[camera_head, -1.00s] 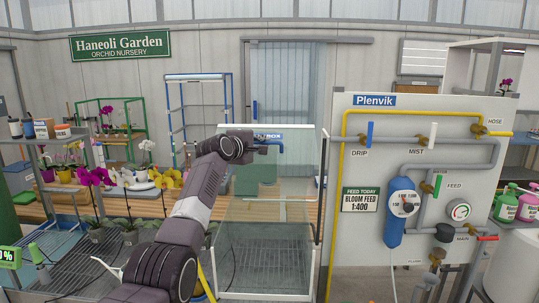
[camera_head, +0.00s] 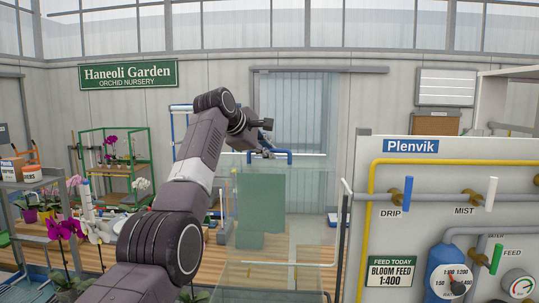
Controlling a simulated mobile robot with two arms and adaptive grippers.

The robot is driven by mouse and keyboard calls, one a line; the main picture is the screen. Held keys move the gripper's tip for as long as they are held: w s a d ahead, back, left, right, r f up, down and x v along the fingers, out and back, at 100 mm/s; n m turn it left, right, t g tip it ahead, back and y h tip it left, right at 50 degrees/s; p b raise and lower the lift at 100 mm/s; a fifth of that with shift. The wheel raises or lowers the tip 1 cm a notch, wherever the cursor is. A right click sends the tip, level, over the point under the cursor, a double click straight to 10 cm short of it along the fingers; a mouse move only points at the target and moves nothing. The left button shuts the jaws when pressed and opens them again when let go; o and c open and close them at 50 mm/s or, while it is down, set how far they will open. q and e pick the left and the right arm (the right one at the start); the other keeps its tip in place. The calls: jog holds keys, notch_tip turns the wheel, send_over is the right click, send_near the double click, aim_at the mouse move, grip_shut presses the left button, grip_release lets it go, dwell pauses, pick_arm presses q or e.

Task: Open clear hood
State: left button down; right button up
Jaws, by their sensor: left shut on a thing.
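The clear hood (camera_head: 303,215) stands as a tall see-through panel in the middle of the head view, above a glass-walled case (camera_head: 285,280) whose lower part is cut off by the frame. A blue handle bar (camera_head: 286,153) shows at the hood's top edge. My left arm comes up from the bottom left and bends over towards it. My left gripper (camera_head: 265,142) is shut at the left end of the blue handle; its fingertips are small and partly hidden in this view. My right gripper is not in view.
A white Plenvik panel (camera_head: 475,150) with pipes, valves and a blue dosing unit (camera_head: 448,272) stands close on the right. Shelves with orchids (camera_head: 62,225) are on the left. A green rack (camera_head: 125,165) and a sliding door (camera_head: 300,105) are behind.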

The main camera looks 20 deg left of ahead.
pick_arm(q)
jog(key=shift+w, duration=0.2)
jog(key=c, duration=2)
grip_release()
jog(key=shift+v, duration=6.05)
jog(key=shift+w+a, duration=0.1)
